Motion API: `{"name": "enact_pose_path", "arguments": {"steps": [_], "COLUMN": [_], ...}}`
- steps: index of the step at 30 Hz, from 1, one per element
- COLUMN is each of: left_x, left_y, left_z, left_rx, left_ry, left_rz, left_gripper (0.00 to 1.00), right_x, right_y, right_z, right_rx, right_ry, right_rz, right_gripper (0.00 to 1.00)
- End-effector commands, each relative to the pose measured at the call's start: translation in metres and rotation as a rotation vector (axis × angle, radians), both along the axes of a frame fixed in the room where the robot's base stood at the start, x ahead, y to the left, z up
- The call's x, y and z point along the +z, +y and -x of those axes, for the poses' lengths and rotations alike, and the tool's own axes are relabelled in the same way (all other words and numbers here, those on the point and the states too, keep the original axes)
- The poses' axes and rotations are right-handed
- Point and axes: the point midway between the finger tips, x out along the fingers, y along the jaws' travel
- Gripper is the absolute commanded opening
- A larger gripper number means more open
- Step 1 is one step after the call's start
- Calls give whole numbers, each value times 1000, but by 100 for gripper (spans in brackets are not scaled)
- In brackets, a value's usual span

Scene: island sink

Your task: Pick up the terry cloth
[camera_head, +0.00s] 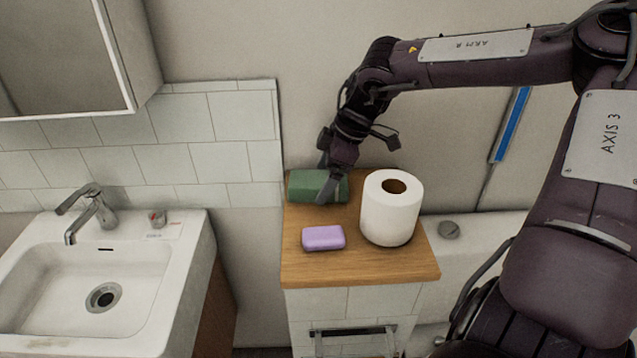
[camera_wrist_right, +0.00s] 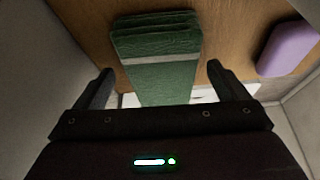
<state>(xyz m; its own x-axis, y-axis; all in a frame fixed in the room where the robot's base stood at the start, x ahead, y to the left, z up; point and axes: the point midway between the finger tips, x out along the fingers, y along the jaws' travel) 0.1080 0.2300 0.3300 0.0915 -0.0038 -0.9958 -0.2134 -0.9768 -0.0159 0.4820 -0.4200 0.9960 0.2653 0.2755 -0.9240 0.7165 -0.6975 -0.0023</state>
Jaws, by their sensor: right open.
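The terry cloth (camera_head: 305,187) is a green folded stack lying at the back left of a wooden counter top. In the right wrist view the terry cloth (camera_wrist_right: 160,65) shows several folded layers and a pale stripe across it. My right gripper (camera_head: 328,188) reaches down over the cloth and hides part of it. In the right wrist view my right gripper (camera_wrist_right: 160,80) has its fingers apart, one to each side of the near part of the cloth. The jaws are not closed on it. My left gripper is in neither view.
A purple soap bar (camera_head: 323,238) lies on the wooden top (camera_head: 300,268) in front of the cloth. A white paper roll (camera_head: 388,212) stands close to the right. The wall is directly behind. A sink (camera_head: 110,280) is at the left, with a gap between.

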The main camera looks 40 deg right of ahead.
Motion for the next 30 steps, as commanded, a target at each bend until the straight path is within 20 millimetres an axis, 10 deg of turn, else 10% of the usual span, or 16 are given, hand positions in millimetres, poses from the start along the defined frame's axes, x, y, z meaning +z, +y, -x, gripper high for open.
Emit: {"name": "enact_pose_path", "arguments": {"steps": [11, 21, 30], "left_x": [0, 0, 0], "left_y": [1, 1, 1], "left_z": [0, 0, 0], "left_rx": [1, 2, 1], "left_ry": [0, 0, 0], "left_rz": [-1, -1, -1], "left_gripper": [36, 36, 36], "right_x": [-11, -11, -9], "right_y": [3, 3, 3], "right_z": [-4, -4, -4], "right_rx": [0, -1, 0], "right_ry": [-2, -2, -3], "right_rz": [1, 1, 1], "right_gripper": [92, 48, 45]}}
